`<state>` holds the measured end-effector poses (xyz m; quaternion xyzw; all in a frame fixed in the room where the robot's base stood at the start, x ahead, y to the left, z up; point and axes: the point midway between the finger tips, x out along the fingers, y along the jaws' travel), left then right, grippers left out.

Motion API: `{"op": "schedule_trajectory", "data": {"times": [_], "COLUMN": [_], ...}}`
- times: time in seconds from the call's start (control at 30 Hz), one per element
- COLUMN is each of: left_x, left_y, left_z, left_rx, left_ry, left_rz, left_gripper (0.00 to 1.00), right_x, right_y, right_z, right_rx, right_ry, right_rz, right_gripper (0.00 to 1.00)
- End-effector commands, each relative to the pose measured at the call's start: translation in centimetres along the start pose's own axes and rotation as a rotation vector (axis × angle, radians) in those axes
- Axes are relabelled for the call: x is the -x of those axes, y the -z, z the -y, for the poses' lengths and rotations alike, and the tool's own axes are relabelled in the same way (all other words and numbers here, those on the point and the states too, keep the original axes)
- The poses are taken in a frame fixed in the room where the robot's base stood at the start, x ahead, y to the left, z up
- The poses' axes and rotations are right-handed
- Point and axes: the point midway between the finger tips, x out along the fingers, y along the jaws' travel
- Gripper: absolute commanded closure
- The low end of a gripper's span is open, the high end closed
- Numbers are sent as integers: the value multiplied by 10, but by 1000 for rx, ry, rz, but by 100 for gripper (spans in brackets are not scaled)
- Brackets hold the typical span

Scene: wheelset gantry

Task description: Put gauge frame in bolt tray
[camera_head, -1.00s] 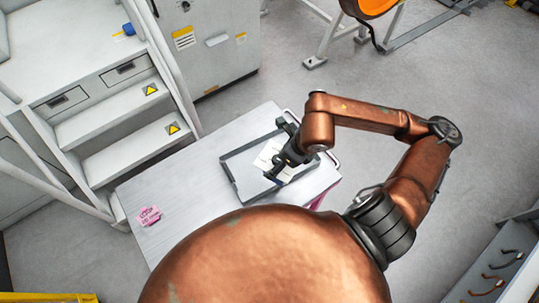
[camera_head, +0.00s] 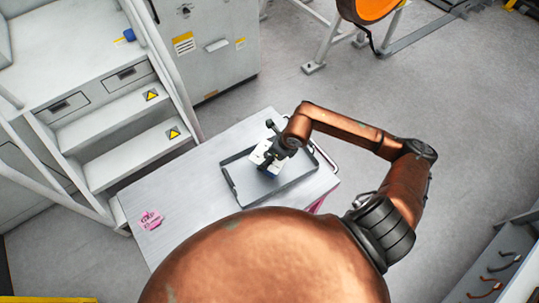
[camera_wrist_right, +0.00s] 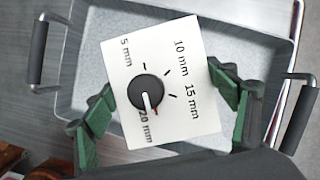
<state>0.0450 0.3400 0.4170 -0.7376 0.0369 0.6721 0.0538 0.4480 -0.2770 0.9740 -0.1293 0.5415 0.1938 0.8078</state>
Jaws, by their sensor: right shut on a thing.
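The gauge frame (camera_wrist_right: 165,85) is a white plate with a black dial and millimetre marks, seen face-on in the right wrist view. In the head view it is a small white shape (camera_head: 264,156) at my right gripper (camera_head: 272,155). The right gripper (camera_wrist_right: 165,112) is shut on the plate, with green-padded fingers at its two sides. The bolt tray (camera_head: 252,194) is a shallow grey tray on the cart top. The frame is over its inside. I cannot tell how far above the floor it is. In the right wrist view the tray's rim (camera_wrist_right: 70,70) shows behind the plate. My left gripper is not in view.
The tray stands on a grey cart top (camera_head: 190,180) with a rail at its right end. A pink item (camera_head: 150,220) lies at the cart's left. White steps (camera_head: 130,150) and a grey cabinet (camera_head: 205,50) stand behind.

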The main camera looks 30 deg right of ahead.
Motion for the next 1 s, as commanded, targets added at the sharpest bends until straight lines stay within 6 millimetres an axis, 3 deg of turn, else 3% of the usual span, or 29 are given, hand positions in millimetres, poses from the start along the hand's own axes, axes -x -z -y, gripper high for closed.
{"op": "schedule_trajectory", "data": {"times": [0.33, 0.37, 0.4, 0.6, 1.0], "left_x": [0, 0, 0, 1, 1], "left_y": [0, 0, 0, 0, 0], "left_z": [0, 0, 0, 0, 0], "left_rx": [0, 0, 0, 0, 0], "left_ry": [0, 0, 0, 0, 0], "left_rz": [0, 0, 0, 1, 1], "left_gripper": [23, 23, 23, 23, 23], "right_x": [-6, -6, -6, -6, 0], "right_y": [1, 2, 2, 2, 1], "right_z": [0, 0, 0, 0, 1], "right_rx": [1, 1, 1, 1, 1], "right_ry": [1, 1, 1, 1, 2], "right_rz": [4, 2, 2, 2, 2], "right_gripper": [75, 21, 18, 4, 4]}}
